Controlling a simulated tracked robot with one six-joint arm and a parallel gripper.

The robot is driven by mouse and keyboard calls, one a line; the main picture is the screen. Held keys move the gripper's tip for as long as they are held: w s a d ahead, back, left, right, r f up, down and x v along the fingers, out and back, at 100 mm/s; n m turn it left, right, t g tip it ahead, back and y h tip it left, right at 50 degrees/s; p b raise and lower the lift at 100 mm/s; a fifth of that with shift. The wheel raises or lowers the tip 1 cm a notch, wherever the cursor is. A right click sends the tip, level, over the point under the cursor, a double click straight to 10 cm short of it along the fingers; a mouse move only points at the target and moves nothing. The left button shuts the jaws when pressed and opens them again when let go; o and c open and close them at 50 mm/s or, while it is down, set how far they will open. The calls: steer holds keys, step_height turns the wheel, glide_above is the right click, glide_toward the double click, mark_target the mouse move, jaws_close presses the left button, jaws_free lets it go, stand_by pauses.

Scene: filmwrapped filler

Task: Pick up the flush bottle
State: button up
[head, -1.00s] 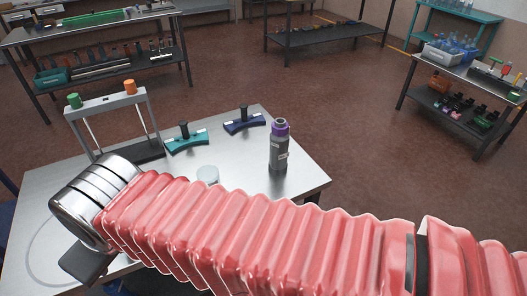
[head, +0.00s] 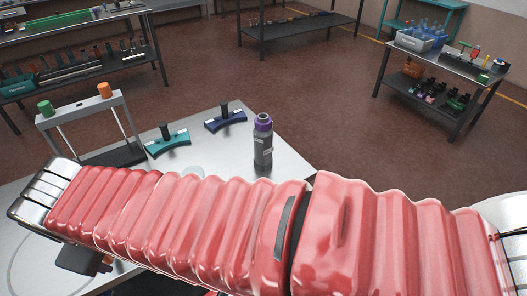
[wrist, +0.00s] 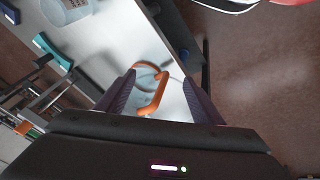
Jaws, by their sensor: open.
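An orange bent spout (wrist: 152,100) with an orange ring and something clear beneath it, which looks like a squeeze bottle and may be the flush bottle, shows in the wrist view. It lies between the two dark fingers of my open gripper (wrist: 158,78); I see no contact. In the head view my arm hides most of it, and a bit of orange (head: 106,264) shows at the lower left beside my dark gripper (head: 76,258). A grey bottle with a purple cap (head: 262,147) stands upright on the steel table (head: 290,165), apart from my gripper.
A grey frame with green and orange knobs (head: 82,108) stands on the table's left. A teal clamp (head: 168,142), a navy clamp (head: 225,120) and a clear jar (head: 193,171) are nearby. The wrist view shows the jar (wrist: 66,10) too. Loaded benches stand farther back.

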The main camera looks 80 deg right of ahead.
steer(key=shift+o, duration=1.2)
steer(key=s+d+f+n+g+h, duration=0.1)
steer(key=s+d+g+h, duration=0.1)
steer(key=d, duration=0.6)
steer(key=s+d+f+n+g+h, duration=0.2)
steer(key=d+g, duration=0.1)
steer(key=d, duration=0.5)
steer(key=shift+d, duration=0.15)
steer(key=n+g+h, duration=0.6)
steer(key=n, duration=0.2)
glide_toward(256, 142)
steer(key=shift+r, duration=0.15)
steer(key=shift+t+y, duration=0.3)
steer(key=shift+x, duration=4.3)
steer(key=shift+d, duration=0.15)
steer(key=shift+x, duration=2.45)
steer(key=shift+s, duration=0.1)
steer(key=shift+c, duration=0.2)
steer(key=shift+r, duration=0.1)
jaws_close()
